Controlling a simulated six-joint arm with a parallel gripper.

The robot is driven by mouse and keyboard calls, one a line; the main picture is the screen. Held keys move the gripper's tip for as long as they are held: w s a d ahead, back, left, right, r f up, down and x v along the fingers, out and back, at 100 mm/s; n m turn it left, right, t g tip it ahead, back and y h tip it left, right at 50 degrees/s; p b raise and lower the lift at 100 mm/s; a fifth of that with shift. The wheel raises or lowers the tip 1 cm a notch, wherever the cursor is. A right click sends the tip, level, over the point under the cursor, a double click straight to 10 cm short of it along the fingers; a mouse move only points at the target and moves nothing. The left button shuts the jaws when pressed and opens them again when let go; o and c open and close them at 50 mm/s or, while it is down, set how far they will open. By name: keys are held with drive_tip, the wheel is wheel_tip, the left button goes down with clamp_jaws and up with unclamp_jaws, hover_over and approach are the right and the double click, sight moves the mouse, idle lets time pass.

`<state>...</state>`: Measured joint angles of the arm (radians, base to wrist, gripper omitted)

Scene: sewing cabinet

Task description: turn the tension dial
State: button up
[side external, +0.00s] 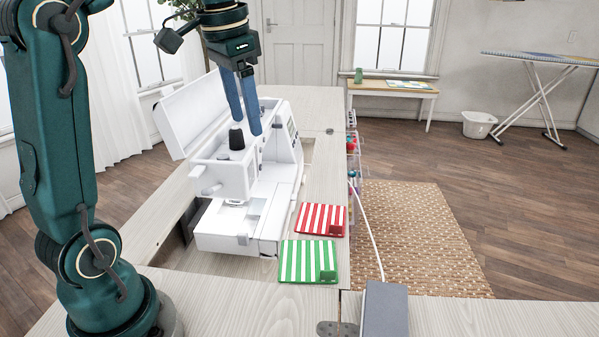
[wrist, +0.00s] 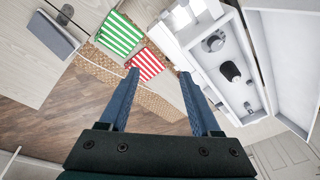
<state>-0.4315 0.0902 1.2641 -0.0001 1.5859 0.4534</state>
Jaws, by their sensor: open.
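The white sewing machine (side external: 222,180) stands in the cabinet opening with its top lid raised. A dark round knob (side external: 236,139) stands up from its top; it looks like the tension dial, but I cannot read any marking. In the wrist view the dark knob (wrist: 230,71) lies right of both fingers, not between them. A grey round knob (wrist: 214,41) sits beside it. My gripper (side external: 243,127) is open and empty, fingers pointing down over the machine top. In the side view one fingertip overlaps the dark knob's upper end. The open fingers also show in the wrist view (wrist: 159,72).
The raised lid (side external: 192,113) stands behind the machine's top. A red striped pad (side external: 320,219) and a green striped pad (side external: 308,262) lie on the table in front. A grey box (side external: 385,309) with a white cord sits at the near edge.

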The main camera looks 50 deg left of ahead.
drive_tip(key=w+a+f+n+g, duration=0.1)
drive_tip(key=w+a+f+n, duration=0.15)
drive_tip(key=a, duration=0.65)
drive_tip(key=g+h, duration=0.1)
hover_over(223, 156)
drive_tip(key=shift+n, duration=0.35)
wheel_tip(223, 156, down, 5)
drive_tip(key=shift+r, duration=0.2)
drive_tip(key=shift+f, duration=2.4)
clamp_jaws()
